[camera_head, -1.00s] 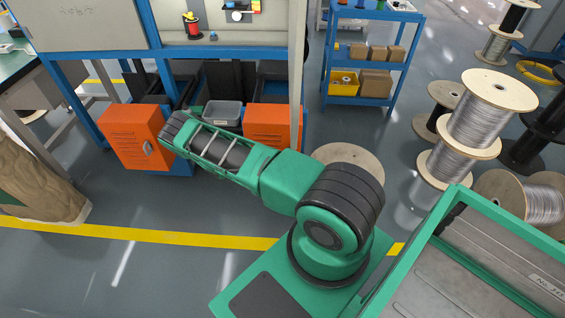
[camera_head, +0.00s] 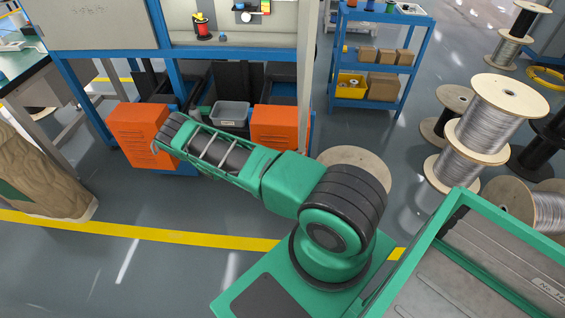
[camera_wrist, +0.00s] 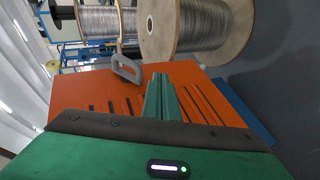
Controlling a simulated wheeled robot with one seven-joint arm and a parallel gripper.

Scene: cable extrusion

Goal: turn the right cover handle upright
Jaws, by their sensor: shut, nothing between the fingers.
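An orange slotted cover (camera_wrist: 88,88) fills the middle of the wrist view. A grey loop handle (camera_wrist: 127,69) stands out from it near its far edge, slanted in the picture. My gripper (camera_wrist: 163,78) is shut and empty, its green fingers over the slotted face, with the handle just beyond and left of the tips. They look apart. In the head view, a left orange cover (camera_head: 138,135) and a right orange cover (camera_head: 280,128) stand under the bench.
A grey bin (camera_head: 231,113) sits between the covers. A blue shelf (camera_head: 375,60) stands behind. Wire spools (camera_head: 490,120) stand at the right, and spools (camera_wrist: 210,28) also show in the wrist view. The floor in front of the yellow line (camera_head: 130,231) is clear.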

